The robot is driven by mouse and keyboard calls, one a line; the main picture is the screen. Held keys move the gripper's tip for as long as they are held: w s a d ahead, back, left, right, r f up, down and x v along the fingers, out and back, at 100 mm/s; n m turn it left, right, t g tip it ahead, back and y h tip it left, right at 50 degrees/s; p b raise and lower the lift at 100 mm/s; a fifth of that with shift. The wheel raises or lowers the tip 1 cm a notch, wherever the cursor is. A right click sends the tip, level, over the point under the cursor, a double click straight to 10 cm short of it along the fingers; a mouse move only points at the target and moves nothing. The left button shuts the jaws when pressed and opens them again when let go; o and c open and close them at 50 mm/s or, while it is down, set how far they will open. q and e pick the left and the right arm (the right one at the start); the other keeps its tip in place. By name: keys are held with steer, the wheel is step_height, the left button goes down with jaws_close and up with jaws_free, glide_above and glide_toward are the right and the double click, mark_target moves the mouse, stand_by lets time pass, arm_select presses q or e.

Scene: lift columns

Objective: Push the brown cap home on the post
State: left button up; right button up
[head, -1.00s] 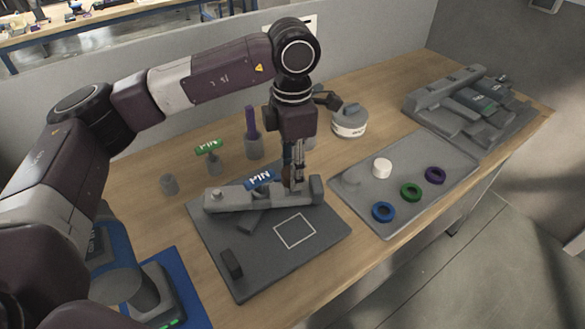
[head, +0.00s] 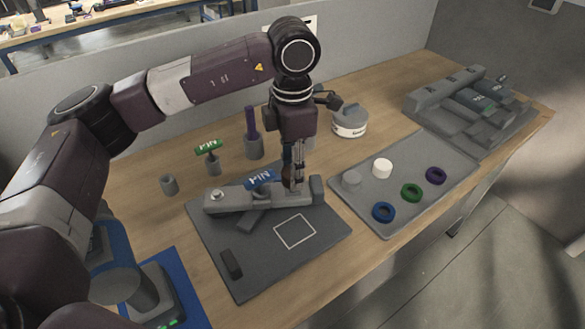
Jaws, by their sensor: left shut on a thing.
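My left gripper (head: 292,182) points down over the right part of the grey fixture (head: 240,201) on the dark mat. It is shut on the brown cap (head: 288,172), which shows only as a small brown patch between and behind the fingers. The post under the cap is hidden by the gripper, so I cannot tell how far down the cap sits. A blue PIN tag (head: 260,179) stands just left of the fingers. My right gripper is not in view.
A green tag (head: 208,147), a purple rod (head: 250,122) and a round container (head: 350,121) stand behind the mat (head: 270,272).

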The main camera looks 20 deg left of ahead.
arm_select(q)
steer(key=shift+s+f, duration=0.15)
steer(key=shift+f, duration=0.05)
steer(key=o, duration=0.7)
steer(key=shift+c, duration=0.2)
steer(key=o, duration=0.5)
steer(key=shift+o, duration=0.7)
steer(key=shift+r, duration=0.1)
steer(key=o, duration=0.4)
steer(key=shift+c, duration=0.2)
steer(key=shift+r, duration=0.2)
steer(key=shift+r+p, duration=0.5)
steer(key=shift+r, duration=0.25)
steer(key=shift+r, duration=0.2)
